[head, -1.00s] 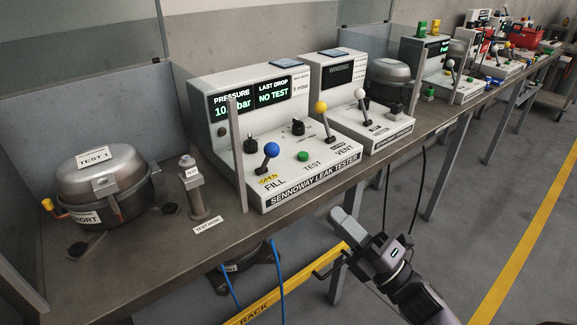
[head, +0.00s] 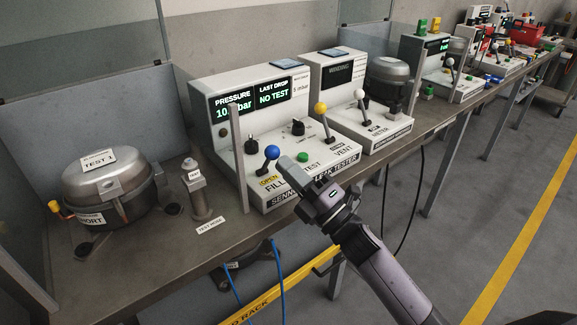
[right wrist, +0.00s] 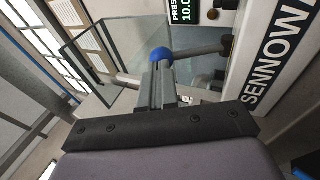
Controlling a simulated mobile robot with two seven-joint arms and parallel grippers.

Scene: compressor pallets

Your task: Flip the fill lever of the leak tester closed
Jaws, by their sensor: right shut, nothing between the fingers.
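The Sennoway leak tester (head: 228,90) stands on the bench. Its screen reads pressure 10-something bar and last drop "NO TEST". The fill lever has a blue ball knob (head: 271,152) on a dark stem, above a yellow "OPEN" label by the word "FILL". My right gripper (head: 287,164) is shut and empty, its fingertips just right of the blue knob in the head view. In the right wrist view the blue knob (right wrist: 161,54) shows just beyond the fingertips (right wrist: 160,75); I cannot tell whether they touch it. My left gripper is not in view.
A compressor marked "TEST 1" (head: 108,185) and a small post (head: 199,195) stand further left.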

